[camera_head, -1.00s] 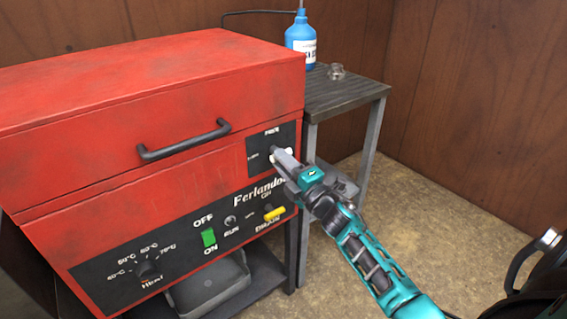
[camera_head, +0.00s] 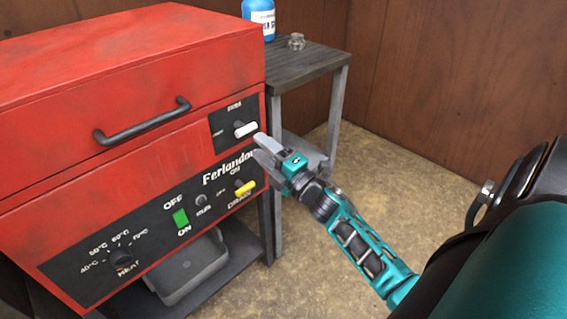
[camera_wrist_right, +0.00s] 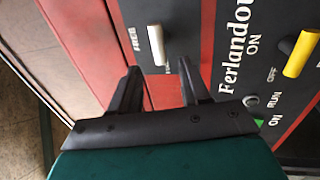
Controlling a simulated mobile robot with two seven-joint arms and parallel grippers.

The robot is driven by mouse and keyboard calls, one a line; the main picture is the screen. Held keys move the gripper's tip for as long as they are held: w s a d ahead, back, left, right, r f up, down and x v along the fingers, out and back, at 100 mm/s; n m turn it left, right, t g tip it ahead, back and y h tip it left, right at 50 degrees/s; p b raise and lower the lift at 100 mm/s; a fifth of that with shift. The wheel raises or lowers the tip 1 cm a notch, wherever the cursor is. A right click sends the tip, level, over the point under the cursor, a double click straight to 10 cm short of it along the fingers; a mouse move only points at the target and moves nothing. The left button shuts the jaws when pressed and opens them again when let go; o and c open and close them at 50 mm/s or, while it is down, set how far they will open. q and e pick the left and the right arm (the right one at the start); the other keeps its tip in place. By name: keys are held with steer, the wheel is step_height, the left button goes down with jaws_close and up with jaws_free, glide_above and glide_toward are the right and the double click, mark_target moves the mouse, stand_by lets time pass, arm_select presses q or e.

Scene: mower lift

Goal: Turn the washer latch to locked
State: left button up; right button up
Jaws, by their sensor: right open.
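The washer is a red machine (camera_head: 150,70) with a black handle on its upper section. The latch is a white lever (camera_head: 246,130) on the small black panel at its upper right; it lies roughly horizontal in the head view. My right gripper (camera_head: 260,148) is open and empty, just to the right of and below the lever, apart from it. In the right wrist view the white lever (camera_wrist_right: 157,45) stands beyond and between the two dark fingertips (camera_wrist_right: 159,71). The small panel lettering is too blurred to read fully. My left gripper is in no view.
A lower panel carries a yellow drain lever (camera_head: 245,188), a green switch (camera_head: 181,219) and a heat knob (camera_head: 122,259). A dark side table (camera_head: 305,66) holds a blue bottle (camera_head: 259,14) and a small clear object (camera_head: 296,41). Open floor lies to the right.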

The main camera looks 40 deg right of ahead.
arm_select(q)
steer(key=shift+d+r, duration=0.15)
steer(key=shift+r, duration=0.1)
arm_select(e)
steer(key=v, duration=0.7)
steer(key=shift+s, duration=0.3)
steer(key=s+a+f+m+g+y, duration=0.1)
steer(key=s+a+f+m+g, duration=0.45)
steer(key=a+m, duration=0.35)
steer(key=s+a+f+m+g, duration=0.45)
steer(key=a+f+m, duration=0.2)
steer(key=a, duration=0.45)
arm_select(q)
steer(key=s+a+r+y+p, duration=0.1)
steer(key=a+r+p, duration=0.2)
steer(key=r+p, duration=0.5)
steer(key=p, duration=0.5)
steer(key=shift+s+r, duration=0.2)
arm_select(e)
step_height(320, 180, up, 8)
steer(key=s+d+m, duration=0.1)
steer(key=d, duration=0.1)
steer(key=shift+s+d+t+h, duration=0.3)
steer(key=shift+s+h, duration=0.1)
steer(key=shift+r, duration=0.15)
